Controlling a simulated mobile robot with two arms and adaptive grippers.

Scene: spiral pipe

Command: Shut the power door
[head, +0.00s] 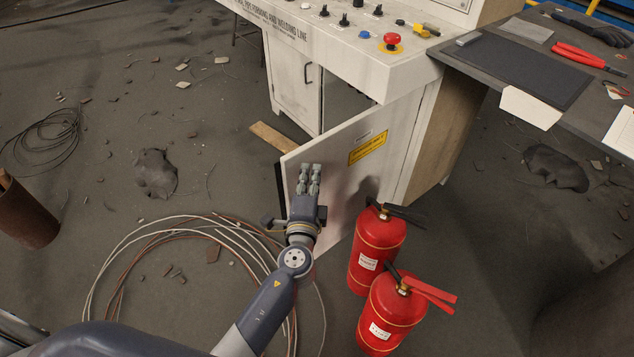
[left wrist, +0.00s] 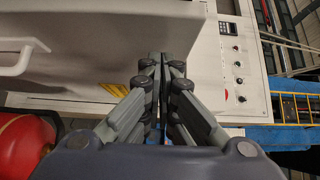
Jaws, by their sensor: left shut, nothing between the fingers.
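The power door (head: 345,160) is a pale panel with a yellow label (head: 367,147). It stands swung open from the white control cabinet (head: 345,50), its free edge toward the lower left. My left gripper (head: 311,168) is shut and empty, in front of the labelled face near the free edge. I cannot tell whether it touches the door. In the left wrist view the shut fingers (left wrist: 163,62) point toward pale panels, with a yellow patch (left wrist: 117,90) partly hidden behind them. My right gripper is out of view.
Two red fire extinguishers (head: 378,246) (head: 390,310) stand just right of the door's lower part. Coiled cables (head: 135,240) lie on the floor to the left. A wooden strip (head: 272,138) lies behind the door. A dark table (head: 520,70) is at the right.

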